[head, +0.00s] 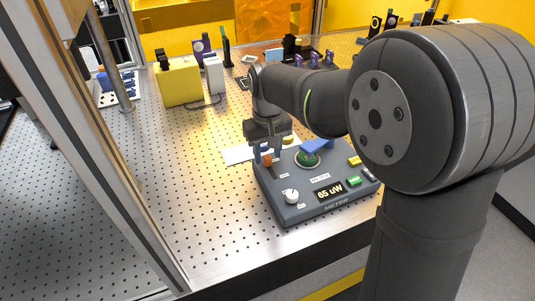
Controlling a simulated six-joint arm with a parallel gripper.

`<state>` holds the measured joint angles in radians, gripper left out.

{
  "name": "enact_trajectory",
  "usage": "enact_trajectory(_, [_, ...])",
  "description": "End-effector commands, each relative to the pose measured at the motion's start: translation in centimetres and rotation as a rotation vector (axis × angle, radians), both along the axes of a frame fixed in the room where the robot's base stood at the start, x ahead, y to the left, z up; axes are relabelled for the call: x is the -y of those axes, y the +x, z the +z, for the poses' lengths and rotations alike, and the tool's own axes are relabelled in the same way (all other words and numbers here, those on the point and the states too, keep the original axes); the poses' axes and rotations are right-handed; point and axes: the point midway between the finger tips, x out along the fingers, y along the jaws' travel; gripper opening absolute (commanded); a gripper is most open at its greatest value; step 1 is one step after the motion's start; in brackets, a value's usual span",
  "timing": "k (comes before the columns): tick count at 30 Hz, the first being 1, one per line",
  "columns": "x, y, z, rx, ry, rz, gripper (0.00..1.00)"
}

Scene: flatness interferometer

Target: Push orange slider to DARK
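The grey meter box (325,203) sits near the front edge of the perforated table in the head view. The orange slider (267,159) shows as a small orange piece at the box's back left. My gripper (267,153) points down right at it, with the fingertips seeming to lie on either side of the orange piece. Whether they touch it is too small to tell. The slider's track and any DARK label are not readable.
On the box are a white knob (291,196), a round green-lit dial (307,158), a blue part (318,146), a green button (354,181) and a yellow button (355,160). A yellow block (178,83) stands behind left. The table's left middle is clear.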

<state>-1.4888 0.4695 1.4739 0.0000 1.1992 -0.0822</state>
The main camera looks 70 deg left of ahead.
Motion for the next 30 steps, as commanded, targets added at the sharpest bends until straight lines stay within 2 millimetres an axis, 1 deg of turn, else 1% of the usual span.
enact_trajectory(1, [0.0,0.0,-0.5,0.000,0.000,0.000,0.40])
enact_trajectory(4, [0.0,0.0,-1.0,0.000,0.000,0.000,0.40])
enact_trajectory(13, [0.0,0.0,-1.2,0.000,0.001,0.000,0.40])
enact_trajectory(19, [0.0,0.0,-1.2,0.000,0.001,0.000,0.01])
enact_trajectory(26, [0.3,0.0,-1.1,0.000,0.001,0.000,0.00])
enact_trajectory(29, [1.4,0.0,-1.0,0.000,0.002,-0.001,0.00])
enact_trajectory(30, [2.1,0.0,-1.0,0.000,0.002,-0.001,0.00])
